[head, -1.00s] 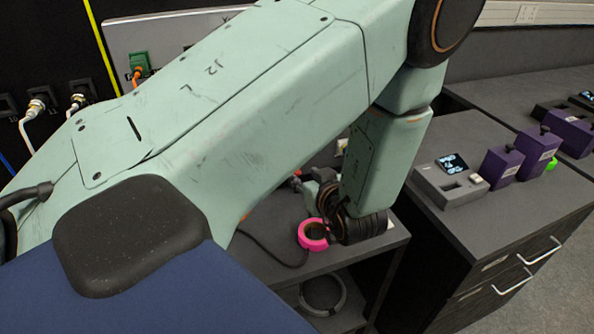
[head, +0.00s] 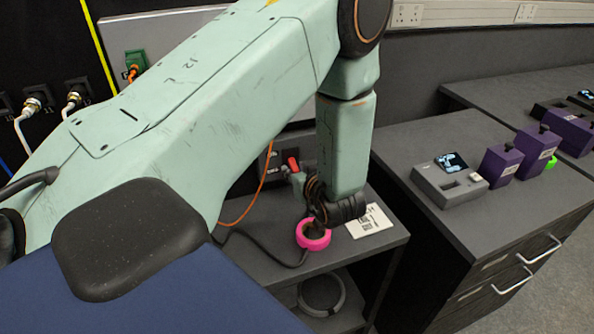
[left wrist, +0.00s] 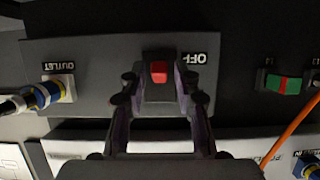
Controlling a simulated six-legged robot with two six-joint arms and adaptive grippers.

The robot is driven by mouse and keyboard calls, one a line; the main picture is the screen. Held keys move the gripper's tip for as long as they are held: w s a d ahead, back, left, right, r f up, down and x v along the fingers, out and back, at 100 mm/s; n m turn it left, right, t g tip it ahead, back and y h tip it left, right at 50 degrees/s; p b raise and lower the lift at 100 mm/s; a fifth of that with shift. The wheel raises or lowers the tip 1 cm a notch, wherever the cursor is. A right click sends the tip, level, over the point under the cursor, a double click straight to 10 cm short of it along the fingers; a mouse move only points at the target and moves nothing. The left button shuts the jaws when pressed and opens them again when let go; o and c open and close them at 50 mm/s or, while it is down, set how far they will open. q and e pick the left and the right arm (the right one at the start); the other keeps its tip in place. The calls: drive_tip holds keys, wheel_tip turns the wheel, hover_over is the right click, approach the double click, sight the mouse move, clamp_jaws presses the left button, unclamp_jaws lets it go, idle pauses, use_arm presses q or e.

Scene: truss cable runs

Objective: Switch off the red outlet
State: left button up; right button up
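In the left wrist view a red switch (left wrist: 158,71) sits on a dark grey panel (left wrist: 90,60), next to a label reading OFF. A blue and yellow plug (left wrist: 45,95) sits in the socket under the OUTLET label at the left of the panel. My left gripper (left wrist: 158,86) is open, with one finger on each side of the switch housing and a wide gap between them. Contact with the switch cannot be told. In the head view my left gripper (head: 310,190) is partly hidden by its dark wrist, near a small red part (head: 293,164). My right gripper is not in view.
A pink ring (head: 313,235) with a black cable is on the low table below my wrist. A white printed card (head: 370,220) lies right of it. A green connector (left wrist: 283,83) with an orange cable is right of the switch. Purple boxes (head: 500,165) stand on the right bench.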

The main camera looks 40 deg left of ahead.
use_arm(q)
clamp_jaws()
drive_tip(key=shift+f+t+y+b, duration=0.2)
drive_tip(key=shift+t+y+b, duration=0.2)
drive_tip(key=shift+y+b, duration=0.3)
drive_tip(key=shift+o, duration=1.3)
unclamp_jaws()
